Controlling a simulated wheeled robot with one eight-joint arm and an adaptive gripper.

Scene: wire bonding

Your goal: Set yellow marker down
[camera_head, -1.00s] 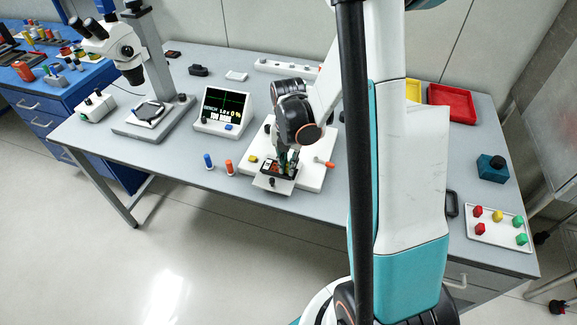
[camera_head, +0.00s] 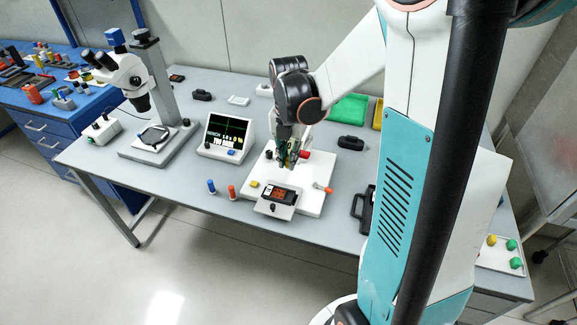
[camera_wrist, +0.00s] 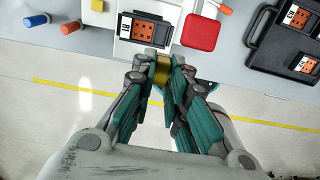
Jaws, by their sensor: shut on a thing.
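My gripper (camera_head: 290,155) is over the white board (camera_head: 312,205) on the grey table. In the wrist view, the gripper (camera_wrist: 162,70) is shut on the yellow marker (camera_wrist: 162,66), which shows between the fingertips. The fingers hide much of it, and I cannot tell whether it touches anything below. A small holder with an orange-and-black chip (camera_head: 279,196) sits at the board's front edge; the chip, labelled R1, also shows in the wrist view (camera_wrist: 146,27). A red block (camera_wrist: 201,32) lies right of the fingertips in the wrist view.
A monitor (camera_head: 226,137) and microscope (camera_head: 125,75) are farther left. A black case (camera_head: 364,208) is to the right. A white tray (camera_head: 488,263) with markers is partly hidden by my arm.

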